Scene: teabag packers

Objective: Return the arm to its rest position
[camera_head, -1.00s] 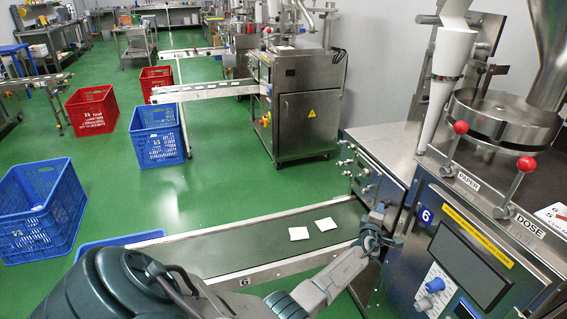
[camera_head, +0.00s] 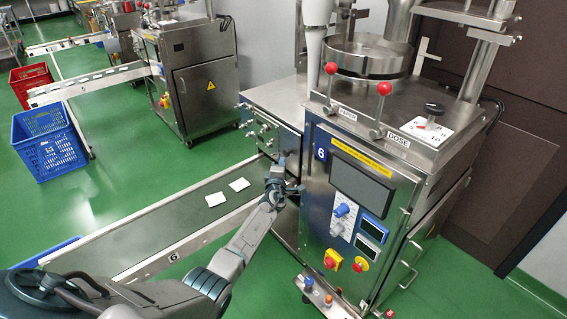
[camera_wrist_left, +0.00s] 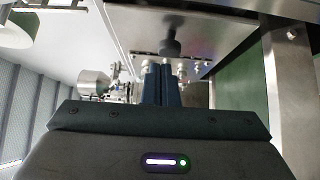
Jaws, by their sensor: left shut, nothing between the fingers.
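My left arm comes in from the lower left in the head view. Its gripper (camera_head: 282,183) is just left of the front panel of machine 6 (camera_head: 318,215), over the machine end of the conveyor (camera_head: 130,235). In the left wrist view the two dark fingers (camera_wrist_left: 163,85) lie together, shut and empty. Whether the gripper touches the machine cannot be told. My right gripper is not in view.
Two white teabag packets (camera_head: 216,199) lie on the conveyor, clear of the gripper. The machine's control screen (camera_head: 361,187) and blue knob (camera_head: 341,210) are to the right. A blue crate (camera_head: 48,148) and red crate (camera_head: 31,84) stand at the left. Green floor shows between the conveyors.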

